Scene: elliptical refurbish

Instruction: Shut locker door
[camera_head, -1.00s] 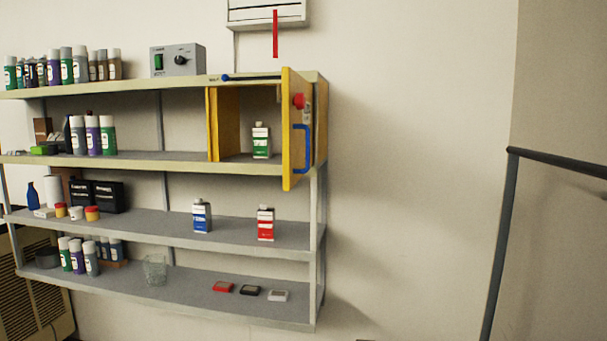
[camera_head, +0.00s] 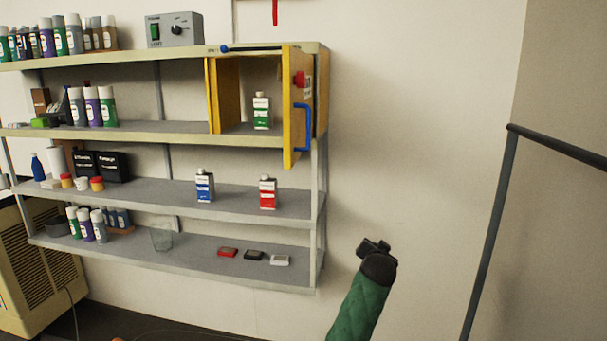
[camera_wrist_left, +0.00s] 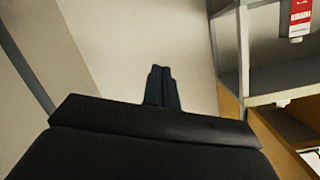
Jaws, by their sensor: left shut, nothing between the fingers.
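The yellow locker (camera_head: 228,95) sits on the upper part of the shelf rack, with its front open. Its door (camera_head: 293,128) stands swung outward at the right side of the opening, with a blue handle (camera_head: 304,128) and a red knob (camera_head: 300,79). A green-labelled bottle (camera_head: 261,112) stands inside. My left gripper (camera_head: 375,246) is at the lower right of the door in the head view, apart from it, with a green-sleeved arm behind. In the left wrist view its fingers (camera_wrist_left: 162,87) are shut and empty. My right gripper is not in view.
The grey shelf rack (camera_head: 170,255) holds spray cans, blue and red bottles (camera_head: 267,192) and small boxes. A dark rail frame (camera_head: 490,235) stands at the right. The wall (camera_head: 410,120) between rack and rail is clear. A beige vented unit (camera_head: 40,275) stands at lower left.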

